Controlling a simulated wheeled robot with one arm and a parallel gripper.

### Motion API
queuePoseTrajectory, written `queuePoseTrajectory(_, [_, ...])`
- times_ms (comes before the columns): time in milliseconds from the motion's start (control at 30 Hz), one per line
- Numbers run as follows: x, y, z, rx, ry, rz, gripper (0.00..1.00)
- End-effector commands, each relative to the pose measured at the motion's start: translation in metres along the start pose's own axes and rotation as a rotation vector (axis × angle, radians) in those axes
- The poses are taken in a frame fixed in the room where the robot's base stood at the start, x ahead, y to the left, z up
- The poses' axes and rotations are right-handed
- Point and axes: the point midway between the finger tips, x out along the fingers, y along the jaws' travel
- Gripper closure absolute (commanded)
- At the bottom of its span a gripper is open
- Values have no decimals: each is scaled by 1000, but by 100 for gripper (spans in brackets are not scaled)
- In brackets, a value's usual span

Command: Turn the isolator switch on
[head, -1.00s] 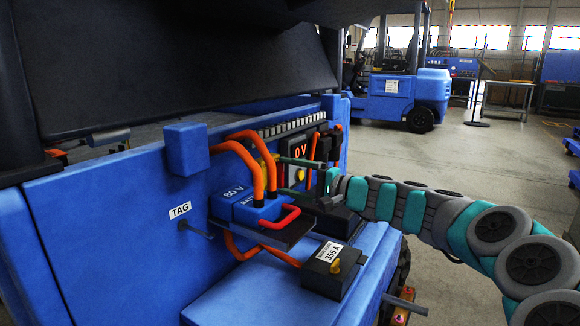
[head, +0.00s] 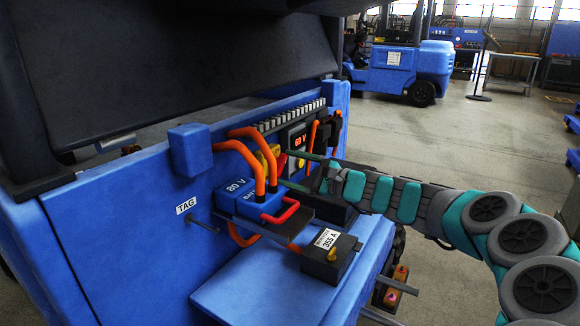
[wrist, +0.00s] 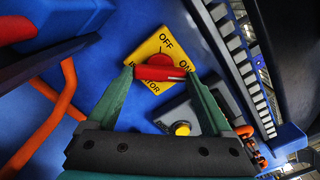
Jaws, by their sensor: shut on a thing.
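The isolator switch is a yellow plate (wrist: 150,50) on the blue truck panel, marked OFF, ON and ISOLATOR. Its red handle (wrist: 160,72) lies crosswise in the wrist view, with its right end toward the ON mark. My gripper (wrist: 160,74) is shut on the handle, one green finger at each end. In the head view the yellow plate (head: 269,157) is partly hidden behind orange cables, and my gripper (head: 289,169) reaches it from the right.
Orange cables (head: 243,158) and a blue 80 V battery connector (head: 243,199) with a red handle stand left of the switch. A black box (head: 328,256) marked 355 A sits in front. A yellow button (wrist: 181,128) is close to my right finger.

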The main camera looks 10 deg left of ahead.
Motion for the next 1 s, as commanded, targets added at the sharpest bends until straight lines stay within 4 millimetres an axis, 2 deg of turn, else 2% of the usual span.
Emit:
queuePoseTrajectory(567, [0,1,-1,30,1,1,71])
queuePoseTrajectory(600, [0,1,-1,30,1,1,11])
queuePoseTrajectory(700, [0,1,-1,29,1,1,0])
queuePoseTrajectory(1000, [-3,0,-1,29,1,0,0])
